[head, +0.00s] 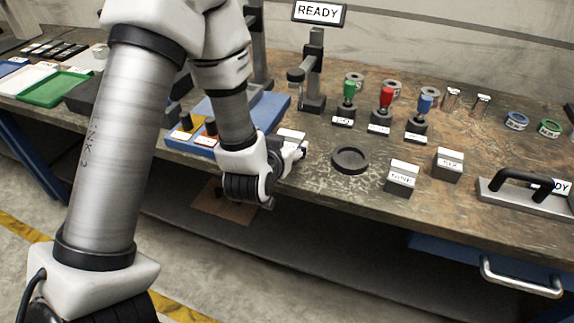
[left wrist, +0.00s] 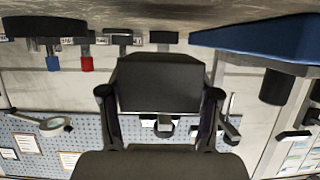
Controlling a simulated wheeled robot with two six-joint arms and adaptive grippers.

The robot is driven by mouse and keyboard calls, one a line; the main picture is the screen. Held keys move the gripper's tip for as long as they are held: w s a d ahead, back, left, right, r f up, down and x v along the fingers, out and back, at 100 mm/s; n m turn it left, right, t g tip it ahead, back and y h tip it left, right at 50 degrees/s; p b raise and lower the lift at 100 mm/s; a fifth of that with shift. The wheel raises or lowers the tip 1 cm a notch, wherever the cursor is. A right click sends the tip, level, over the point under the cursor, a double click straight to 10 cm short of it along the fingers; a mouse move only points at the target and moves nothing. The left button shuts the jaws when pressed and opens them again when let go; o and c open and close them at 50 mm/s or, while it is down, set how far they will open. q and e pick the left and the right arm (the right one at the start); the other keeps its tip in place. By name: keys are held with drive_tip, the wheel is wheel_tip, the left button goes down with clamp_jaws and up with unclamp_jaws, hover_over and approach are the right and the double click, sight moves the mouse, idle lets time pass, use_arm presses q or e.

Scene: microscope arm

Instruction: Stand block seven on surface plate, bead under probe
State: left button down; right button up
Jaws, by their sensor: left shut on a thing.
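My left gripper (head: 284,162) is at the front edge of the bench, right of a blue base. It is shut on a block (head: 292,136) with a white label on top that I cannot read. In the left wrist view the gripper (left wrist: 160,105) has its fingers on both sides of the dark block (left wrist: 160,80). A stand with a side arm (head: 297,75), perhaps the probe, rises from a dark base (head: 312,104) behind the gripper. I cannot tell which part is the surface plate. No bead can be made out. My right gripper is not in view.
The blue base (head: 275,110) is partly hidden by my arm. A black round dish (head: 350,160) and labelled blocks (head: 402,178) (head: 448,163) stand to the right. Green (head: 349,90), red (head: 386,97) and blue (head: 425,103) handled pieces stand behind. A black-handled plate (head: 525,195) lies far right.

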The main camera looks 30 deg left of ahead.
use_arm(q)
drive_tip(key=shift+w+a+r+p, duration=0.2)
drive_tip(key=shift+w+p, duration=0.15)
drive_tip(key=shift+p, duration=0.2)
drive_tip(key=shift+w+a+f, duration=0.1)
drive_tip(key=shift+w+a, duration=0.3)
drive_tip(key=shift+w, duration=0.2)
drive_tip(key=shift+w+a+f, duration=0.15)
drive_tip(key=shift+w+f, duration=0.1)
drive_tip(key=shift+f, duration=1.45)
drive_tip(key=shift+s, duration=0.1)
drive_tip(key=shift+f, duration=0.15)
drive_tip(key=shift+c, duration=1.2)
unclamp_jaws()
